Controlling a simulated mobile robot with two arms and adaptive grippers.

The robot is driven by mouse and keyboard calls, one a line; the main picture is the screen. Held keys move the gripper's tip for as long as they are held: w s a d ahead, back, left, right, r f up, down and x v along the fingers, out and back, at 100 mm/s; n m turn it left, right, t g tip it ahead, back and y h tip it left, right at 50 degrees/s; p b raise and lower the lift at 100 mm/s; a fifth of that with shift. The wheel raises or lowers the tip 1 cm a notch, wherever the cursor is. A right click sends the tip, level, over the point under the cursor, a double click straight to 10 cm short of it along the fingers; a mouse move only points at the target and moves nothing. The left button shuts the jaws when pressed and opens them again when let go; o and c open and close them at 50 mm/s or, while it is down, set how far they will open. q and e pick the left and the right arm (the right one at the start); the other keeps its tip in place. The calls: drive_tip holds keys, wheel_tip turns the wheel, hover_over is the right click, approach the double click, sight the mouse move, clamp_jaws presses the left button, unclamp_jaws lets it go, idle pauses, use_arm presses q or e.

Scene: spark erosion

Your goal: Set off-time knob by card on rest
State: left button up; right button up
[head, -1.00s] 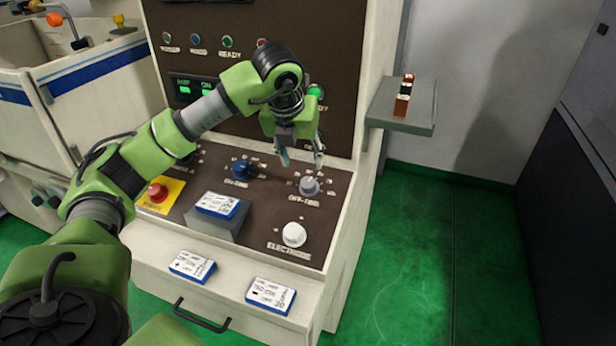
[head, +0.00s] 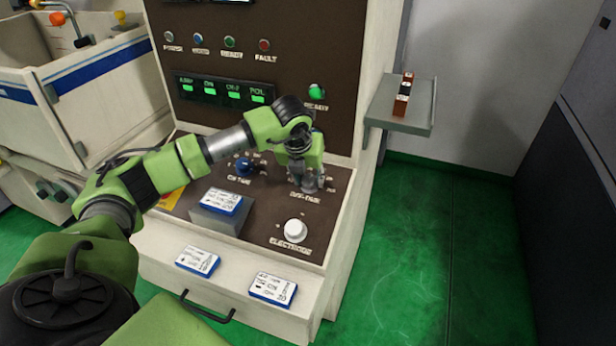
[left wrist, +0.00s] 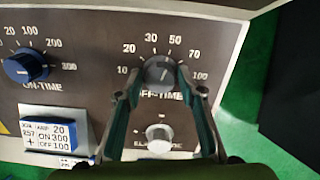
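The grey off-time knob (left wrist: 159,72) sits on the brown panel in the left wrist view, with marks 10, 20, 30, 50, 70 and 100 around it. Its pointer line looks roughly upward, between 30 and 50. My left gripper (left wrist: 160,76) has its fingers on either side of this knob, with small gaps seeming to show. In the head view my left gripper (head: 306,184) is down at the knob and mostly hides it. The card (head: 222,202) lies on the raised rest (head: 215,222); in the left wrist view the card (left wrist: 50,138) reads 20, ON 300, OFF 100. My right gripper is out of view.
The blue on-time knob (head: 244,165) is left of the gripper, and the white electrode knob (head: 295,230) is below it. Two more cards (head: 198,261) (head: 273,289) lie on the front ledge. A side shelf (head: 410,122) holds a small brown-and-black object (head: 403,95).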

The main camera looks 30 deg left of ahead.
use_arm(q)
drive_tip(key=c, duration=0.6)
drive_tip(key=shift+o, duration=0.2)
drive_tip(key=shift+f+m+b, duration=0.1)
drive_tip(key=shift+m+b, duration=0.7)
drive_tip(key=shift+b, duration=0.4)
drive_tip(key=m+b, duration=0.6)
drive_tip(key=m, duration=0.3)
drive_tip(key=shift+h, duration=0.3)
drive_tip(key=shift+r+m+b, duration=0.15)
drive_tip(key=shift+m+b, duration=0.2)
drive_tip(key=shift+m, duration=0.6)
drive_tip(key=shift+r+m+b, duration=0.1)
drive_tip(key=shift+m+b, duration=0.25)
drive_tip(key=shift+m, duration=0.6)
